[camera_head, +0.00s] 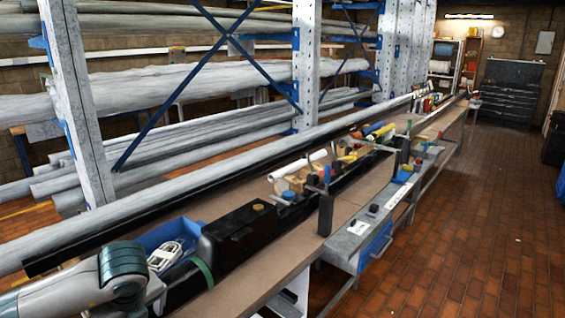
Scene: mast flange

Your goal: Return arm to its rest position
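Neither of my grippers shows in the head view. At the lower left there is a rounded white part with a grey-teal cap (122,271). I cannot tell whether it is a link of my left arm. No fingers or held thing can be seen on it. No part that is surely my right arm is in view.
A long workbench (270,262) runs from the lower left to the back right, with clamps, tools and a blue bin (167,236) on it. A rack upright (76,100) and long pipes (180,85) stand behind. The brick floor (470,225) at the right is clear.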

